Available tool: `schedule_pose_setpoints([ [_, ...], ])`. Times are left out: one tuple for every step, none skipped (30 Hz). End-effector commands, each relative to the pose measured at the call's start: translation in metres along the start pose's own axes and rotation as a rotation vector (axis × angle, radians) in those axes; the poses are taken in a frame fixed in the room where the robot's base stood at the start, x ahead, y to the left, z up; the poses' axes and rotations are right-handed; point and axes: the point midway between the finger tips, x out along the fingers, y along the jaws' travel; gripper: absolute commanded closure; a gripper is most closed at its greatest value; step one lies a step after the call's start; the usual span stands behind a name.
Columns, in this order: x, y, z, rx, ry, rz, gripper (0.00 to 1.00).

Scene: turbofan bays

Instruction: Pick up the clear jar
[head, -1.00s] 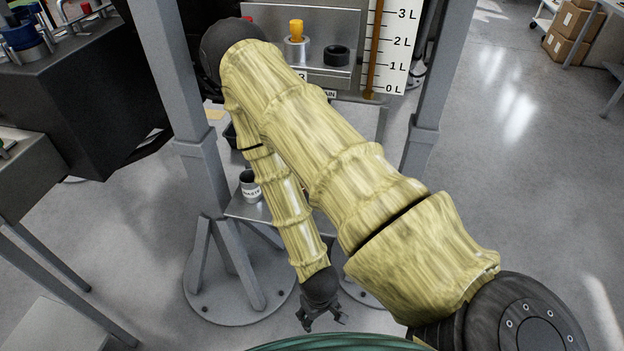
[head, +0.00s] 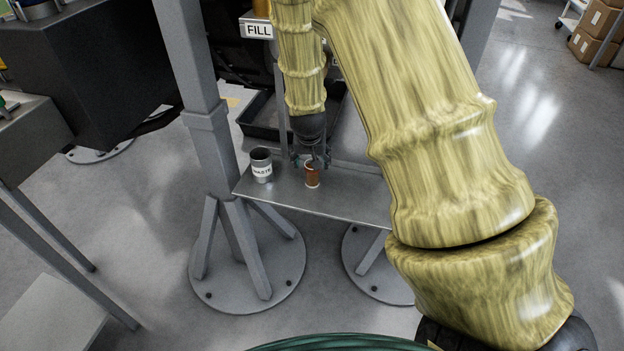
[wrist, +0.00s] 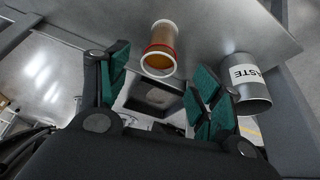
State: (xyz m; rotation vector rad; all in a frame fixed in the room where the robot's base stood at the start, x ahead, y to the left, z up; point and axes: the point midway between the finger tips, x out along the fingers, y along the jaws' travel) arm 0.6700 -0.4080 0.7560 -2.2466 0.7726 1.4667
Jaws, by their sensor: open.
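The clear jar (head: 313,177) stands upright on a small grey metal shelf (head: 340,203); it looks amber-brown. In the wrist view the jar (wrist: 159,50) shows amber contents and a red ring, just beyond the gap between my fingers. My gripper (head: 311,161) hangs over the shelf at the jar, its fingers hiding part of the jar's top. In the wrist view my gripper (wrist: 158,80) is open, with green finger pads apart and nothing between them. I cannot tell whether a finger touches the jar.
A grey cup labelled WASTE (head: 261,166) stands close left of the jar; in the wrist view the cup (wrist: 245,82) is near the right finger. A dark tray (head: 262,122) lies behind. A grey post (head: 210,150) rises at the shelf's left. A FILL sign (head: 257,30) is above.

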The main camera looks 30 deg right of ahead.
Motion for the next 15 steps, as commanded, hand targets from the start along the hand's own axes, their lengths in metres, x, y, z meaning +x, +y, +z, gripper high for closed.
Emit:
schedule_pose_setpoints([
  [0.0,-0.001,-0.004,0.008,0.003,-0.001,0.35],
  [0.0,-0.001,-0.005,0.01,0.004,-0.002,0.35],
  [0.002,-0.001,-0.006,0.013,0.004,-0.002,0.35],
  [0.004,-0.001,-0.006,0.013,0.004,-0.002,0.35],
  [0.007,-0.001,-0.006,0.014,0.003,-0.002,0.35],
  [0.012,0.0,-0.006,0.013,0.003,-0.002,0.35],
  [0.016,-0.001,-0.006,0.013,0.003,-0.002,0.35],
  [0.02,-0.001,-0.006,0.013,0.003,-0.001,0.35],
  [0.026,-0.001,-0.006,0.012,0.003,-0.001,0.35],
  [0.029,-0.001,-0.006,0.012,0.003,-0.002,0.35],
  [0.033,-0.001,-0.006,0.012,0.003,-0.002,0.35],
  [0.038,0.0,-0.006,0.012,0.002,-0.002,0.35],
  [0.041,0.0,-0.006,0.012,0.002,-0.002,0.35],
  [0.043,0.0,-0.006,0.012,0.003,-0.002,0.35],
  [0.046,-0.001,-0.006,0.012,0.004,-0.002,0.35],
])
